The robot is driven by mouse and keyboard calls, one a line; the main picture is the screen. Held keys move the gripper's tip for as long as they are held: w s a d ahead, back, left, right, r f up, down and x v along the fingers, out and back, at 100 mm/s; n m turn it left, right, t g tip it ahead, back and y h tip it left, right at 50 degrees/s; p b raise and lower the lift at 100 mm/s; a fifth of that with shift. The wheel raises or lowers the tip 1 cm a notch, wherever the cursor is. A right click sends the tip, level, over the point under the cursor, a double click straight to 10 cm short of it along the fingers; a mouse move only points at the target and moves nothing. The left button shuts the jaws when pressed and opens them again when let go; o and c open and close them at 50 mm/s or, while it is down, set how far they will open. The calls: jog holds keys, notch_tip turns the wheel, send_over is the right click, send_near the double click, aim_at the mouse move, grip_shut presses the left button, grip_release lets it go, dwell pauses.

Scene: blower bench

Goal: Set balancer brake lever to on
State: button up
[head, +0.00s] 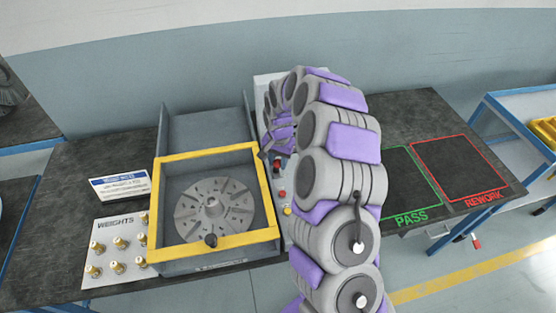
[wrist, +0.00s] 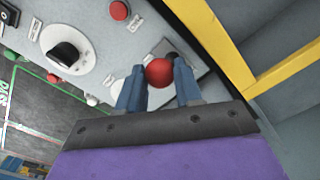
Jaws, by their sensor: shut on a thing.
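The brake lever's red ball knob (wrist: 159,72) sits between the two blue fingers of my gripper (wrist: 158,88) in the wrist view. The fingers are shut on it. A dark plate (wrist: 190,62) lies behind the knob, on the grey control panel (wrist: 100,40). The lever's shaft and its on/off marks are mostly hidden or too small to read. In the head view my gripper (head: 273,152) is at the panel just right of the balancer (head: 214,207), largely hidden by my arm.
The yellow guard frame (wrist: 215,45) stands close beside my gripper. The panel also has a black rotary knob (wrist: 66,53) and a red button (wrist: 119,10). A weights board (head: 112,250) is at left; pass (head: 405,185) and rework (head: 460,165) areas are clear at right.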

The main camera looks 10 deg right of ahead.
grip_shut()
